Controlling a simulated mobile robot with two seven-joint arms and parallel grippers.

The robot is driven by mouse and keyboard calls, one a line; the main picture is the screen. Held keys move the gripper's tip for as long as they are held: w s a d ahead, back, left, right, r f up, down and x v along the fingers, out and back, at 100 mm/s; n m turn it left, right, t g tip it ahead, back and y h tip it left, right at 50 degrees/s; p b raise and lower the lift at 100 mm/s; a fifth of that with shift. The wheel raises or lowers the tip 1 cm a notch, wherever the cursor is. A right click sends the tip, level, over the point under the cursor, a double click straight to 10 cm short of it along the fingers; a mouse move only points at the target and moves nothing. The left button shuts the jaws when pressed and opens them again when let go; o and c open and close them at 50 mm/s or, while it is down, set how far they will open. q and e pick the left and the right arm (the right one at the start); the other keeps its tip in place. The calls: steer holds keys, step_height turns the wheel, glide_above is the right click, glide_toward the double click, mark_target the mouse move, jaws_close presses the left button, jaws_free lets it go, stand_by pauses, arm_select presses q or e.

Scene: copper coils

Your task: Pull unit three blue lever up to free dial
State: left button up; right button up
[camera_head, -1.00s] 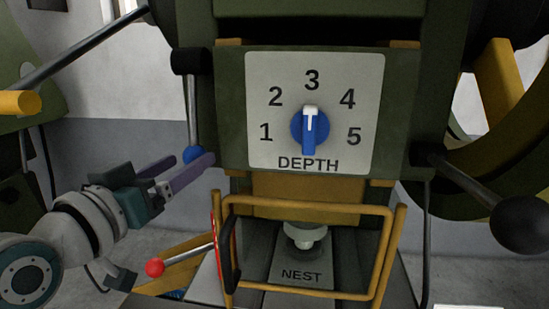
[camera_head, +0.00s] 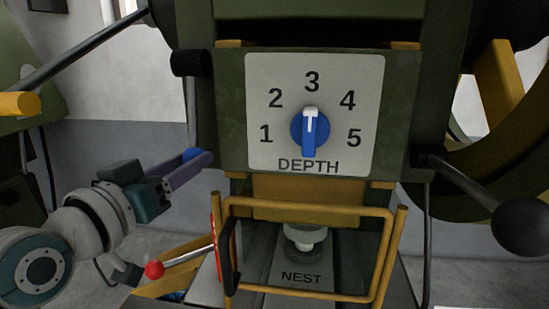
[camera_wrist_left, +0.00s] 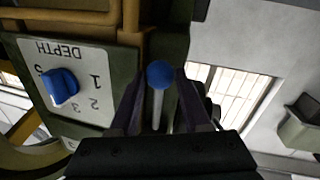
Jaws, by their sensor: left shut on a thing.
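The blue lever (camera_head: 191,154) has a round blue knob on a thin metal rod, which hangs from a black pivot (camera_head: 190,62) at the left side of the press. My left gripper (camera_head: 197,161) is at the knob, its purple fingers shut on the lever and partly hiding the knob. The left wrist view shows the knob (camera_wrist_left: 159,74) between the fingertips, with the rod running between the fingers. The blue dial (camera_head: 310,135) sits on the white DEPTH plate (camera_head: 262,75), its white mark pointing up at 3. My right gripper is not in view.
A yellow guard frame (camera_head: 310,295) stands before the NEST block (camera_head: 301,278). A red-knobbed lever (camera_head: 154,270) lies below my left gripper. A black-knobbed handle (camera_head: 520,226) juts out at the right. The space in front of the dial is clear.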

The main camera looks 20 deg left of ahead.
arm_select(q)
jaws_close()
stand_by(0.7)
steer(key=s+d+r+n+g+h+p, duration=0.1)
steer(key=s+r+g+p, duration=0.8)
steer(key=p, duration=2.6)
steer(key=shift+d+r+n+g+p, duration=0.35)
steer(key=shift+d+r+g, duration=0.3)
steer(key=shift+r, duration=0.3)
steer(key=o, duration=0.8)
jaws_free()
steer(key=shift+a+r, duration=0.1)
steer(key=shift+o, duration=1.4)
steer(key=shift+s, duration=0.1)
